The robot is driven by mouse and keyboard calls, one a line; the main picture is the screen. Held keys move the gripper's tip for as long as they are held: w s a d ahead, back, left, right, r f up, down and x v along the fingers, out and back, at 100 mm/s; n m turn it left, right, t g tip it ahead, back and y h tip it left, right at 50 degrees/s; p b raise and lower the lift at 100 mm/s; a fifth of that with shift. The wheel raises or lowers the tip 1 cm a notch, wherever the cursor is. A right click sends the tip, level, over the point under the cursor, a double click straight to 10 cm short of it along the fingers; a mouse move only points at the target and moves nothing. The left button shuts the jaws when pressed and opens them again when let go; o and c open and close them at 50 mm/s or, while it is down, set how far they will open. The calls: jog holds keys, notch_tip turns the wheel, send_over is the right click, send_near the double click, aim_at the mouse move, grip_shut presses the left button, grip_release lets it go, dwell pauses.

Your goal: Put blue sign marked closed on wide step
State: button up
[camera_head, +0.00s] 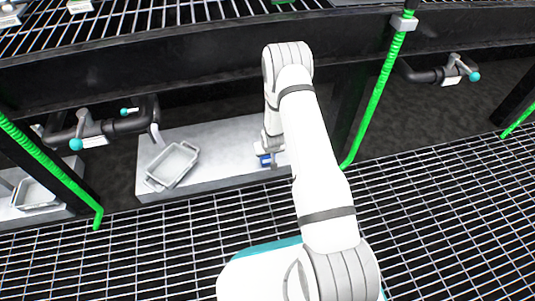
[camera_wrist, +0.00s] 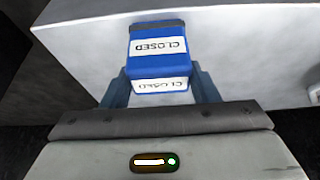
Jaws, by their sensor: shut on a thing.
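The blue sign (camera_wrist: 158,45) has white panels reading CLOSED, upside down in the wrist view. My gripper (camera_wrist: 161,84) is shut on it, with one blue-grey finger on each side. In the head view a small blue patch of the sign (camera_head: 265,160) shows at the end of my arm, and the arm hides most of my gripper. The wide step (camera_head: 222,135) is a pale grey block behind the grating. The sign is at the right part of the step in the head view. I cannot tell whether it touches the step.
A grey tray (camera_head: 172,165) with handles sits on the step, left of my gripper. Pipes with teal-tipped valve handles (camera_head: 84,127) are at the left, with another valve (camera_head: 455,70) at the right. Green-wrapped posts (camera_head: 385,75) flank the area. The step between tray and gripper is clear.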

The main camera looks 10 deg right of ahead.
jog(key=shift+f, duration=0.1)
jog(key=o, duration=1)
